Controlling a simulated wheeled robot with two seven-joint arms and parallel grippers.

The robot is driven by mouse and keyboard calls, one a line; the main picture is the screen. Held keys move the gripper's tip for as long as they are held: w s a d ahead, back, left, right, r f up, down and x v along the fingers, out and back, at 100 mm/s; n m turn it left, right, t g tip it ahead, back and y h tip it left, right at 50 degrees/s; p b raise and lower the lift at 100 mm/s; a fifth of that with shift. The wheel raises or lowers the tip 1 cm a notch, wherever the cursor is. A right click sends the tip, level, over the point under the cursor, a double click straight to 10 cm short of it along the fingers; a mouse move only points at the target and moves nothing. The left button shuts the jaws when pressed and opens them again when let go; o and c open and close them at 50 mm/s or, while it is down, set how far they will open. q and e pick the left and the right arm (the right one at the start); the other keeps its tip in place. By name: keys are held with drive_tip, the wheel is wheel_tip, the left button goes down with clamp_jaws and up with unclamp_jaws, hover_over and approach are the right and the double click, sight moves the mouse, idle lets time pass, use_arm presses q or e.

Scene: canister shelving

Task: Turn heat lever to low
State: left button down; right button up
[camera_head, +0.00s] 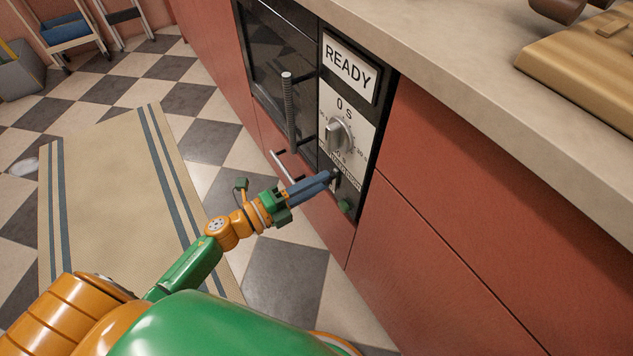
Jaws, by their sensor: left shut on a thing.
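The appliance's control panel (359,113) carries a READY sign, a round silver dial (339,136) and a small dark heat lever (336,174) below the dial. My left gripper (331,179) reaches in from the lower left with its blue-grey fingers at this lever. It is shut on the lever; the fingertips cover part of it. The lever's exact setting and the small print beside it are too small to read. My right gripper is out of view.
A green button (345,206) sits just below my fingertips. The vertical door handle (289,112) and a lower bar handle (284,167) stand out left of the panel. The counter (470,75) overhangs above, with a wooden board (585,75). The floor at left is open, with a striped rug (110,200).

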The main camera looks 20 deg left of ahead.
use_arm(q)
drive_tip(key=n, duration=0.1)
drive_tip(key=w+a+n, duration=0.1)
drive_tip(key=n, duration=0.1)
drive_tip(key=n+p, duration=0.1)
drive_tip(key=n, duration=0.1)
drive_tip(key=shift+w+a+f, duration=0.15)
drive_tip(key=shift+a+f, duration=0.05)
drive_tip(key=shift+a, duration=0.15)
drive_tip(key=shift+w+a+f+n, duration=0.1)
drive_tip(key=shift+a+n, duration=0.05)
drive_tip(key=shift+n, duration=0.35)
drive_tip(key=shift+w+a+f+n, duration=0.1)
drive_tip(key=shift+n, duration=0.4)
drive_tip(key=c, duration=0.6)
unclamp_jaws()
